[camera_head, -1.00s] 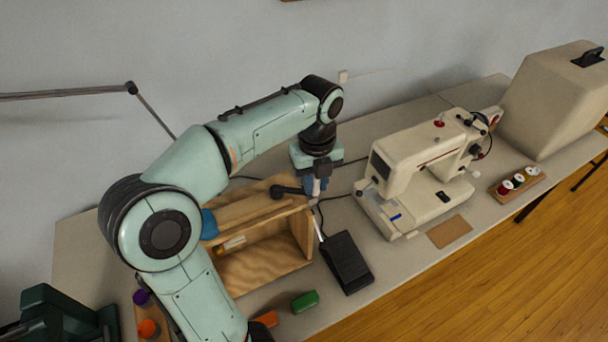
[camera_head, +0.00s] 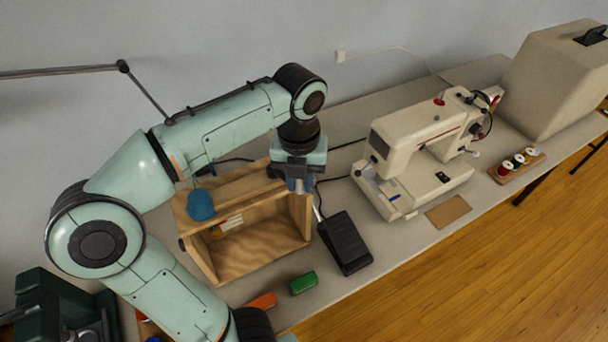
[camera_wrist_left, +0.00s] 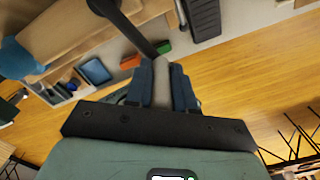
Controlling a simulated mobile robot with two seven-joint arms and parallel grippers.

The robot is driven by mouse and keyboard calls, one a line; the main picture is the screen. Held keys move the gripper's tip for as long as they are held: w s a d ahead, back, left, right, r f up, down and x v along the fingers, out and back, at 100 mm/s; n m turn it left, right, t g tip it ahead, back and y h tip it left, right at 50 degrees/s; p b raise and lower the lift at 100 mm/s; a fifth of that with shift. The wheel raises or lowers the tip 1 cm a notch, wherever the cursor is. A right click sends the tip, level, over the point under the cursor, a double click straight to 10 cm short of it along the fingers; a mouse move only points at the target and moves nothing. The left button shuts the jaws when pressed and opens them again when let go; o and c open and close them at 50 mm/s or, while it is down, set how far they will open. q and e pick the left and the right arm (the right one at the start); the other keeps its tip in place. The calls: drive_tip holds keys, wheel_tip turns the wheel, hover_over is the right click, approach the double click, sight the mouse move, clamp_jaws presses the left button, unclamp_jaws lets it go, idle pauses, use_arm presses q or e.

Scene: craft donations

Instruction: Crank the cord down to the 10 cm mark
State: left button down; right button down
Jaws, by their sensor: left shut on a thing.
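The wooden frame (camera_head: 243,262) stands on the table, an open box with a roller along its top. A blue rounded thing (camera_head: 201,205) sits at its left end; it also shows in the wrist view (camera_wrist_left: 16,58). A small white and red marked piece (camera_head: 232,222) shows inside; its marks are too small to read. My left gripper (camera_head: 300,186) is at the frame's right end. In the wrist view its blue fingers (camera_wrist_left: 165,88) are shut on the pale crank handle (camera_wrist_left: 164,72), with the black crank arm (camera_wrist_left: 132,28) beyond. The cord cannot be made out. My right gripper is out of view.
A black foot pedal (camera_head: 345,243) lies close to the right of the frame, and a cream sewing machine (camera_head: 420,145) stands farther right. Green (camera_head: 303,283) and orange (camera_head: 262,301) blocks lie in front. Thread spools (camera_head: 518,163) sit at the far right.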

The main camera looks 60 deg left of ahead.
use_arm(q)
drive_tip(key=shift+s, duration=0.15)
idle(0.3)
drive_tip(key=c, duration=1)
unclamp_jaws()
drive_tip(key=shift+a, duration=0.1)
drive_tip(key=shift+o, duration=0.2)
wheel_tip(320, 180, up, 14)
drive_tip(key=p, duration=0.3)
drive_tip(key=shift+f, duration=0.25)
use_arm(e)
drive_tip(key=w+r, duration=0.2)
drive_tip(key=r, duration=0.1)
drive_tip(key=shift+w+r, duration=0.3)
